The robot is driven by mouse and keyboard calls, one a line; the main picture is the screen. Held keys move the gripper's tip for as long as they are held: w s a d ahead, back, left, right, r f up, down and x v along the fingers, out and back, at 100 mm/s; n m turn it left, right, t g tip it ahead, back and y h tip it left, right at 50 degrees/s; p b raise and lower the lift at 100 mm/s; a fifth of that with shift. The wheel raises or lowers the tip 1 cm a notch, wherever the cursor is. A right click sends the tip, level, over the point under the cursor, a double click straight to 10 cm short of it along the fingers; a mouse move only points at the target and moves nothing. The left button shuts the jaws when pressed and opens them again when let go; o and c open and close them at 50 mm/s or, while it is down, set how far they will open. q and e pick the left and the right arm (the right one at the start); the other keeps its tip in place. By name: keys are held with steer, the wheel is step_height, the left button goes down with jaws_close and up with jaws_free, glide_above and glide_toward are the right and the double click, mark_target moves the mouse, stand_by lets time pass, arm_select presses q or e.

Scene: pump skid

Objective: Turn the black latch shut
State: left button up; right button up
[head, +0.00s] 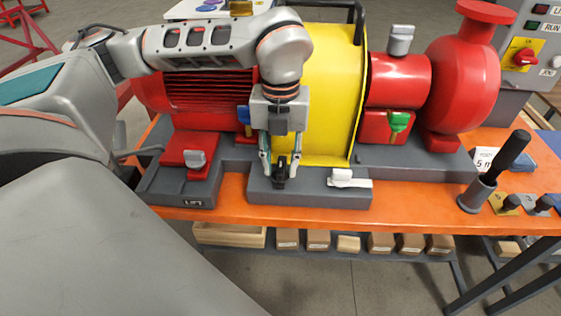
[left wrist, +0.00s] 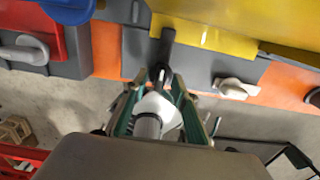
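The black latch (head: 279,174) sits on the grey base block in front of the yellow guard, near the block's front edge. In the left wrist view its dark handle (left wrist: 165,48) points away from my gripper toward the yellow guard. My left gripper (head: 280,168) comes down from above, with one finger on each side of the latch. The fingers look apart, and I cannot tell if either touches it. In the left wrist view the fingertips (left wrist: 162,76) are beside the latch's near end. My right gripper does not show.
A white latch (head: 348,179) is right of the black one; a grey latch (head: 195,160) is on the left. The yellow guard (head: 325,95) rises close behind. A dark upright lever (head: 495,172) stands at right on the orange bench (head: 420,222). Wooden blocks lie below.

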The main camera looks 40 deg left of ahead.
mark_target(280, 168)
arm_select(q)
step_height(280, 168, up, 12)
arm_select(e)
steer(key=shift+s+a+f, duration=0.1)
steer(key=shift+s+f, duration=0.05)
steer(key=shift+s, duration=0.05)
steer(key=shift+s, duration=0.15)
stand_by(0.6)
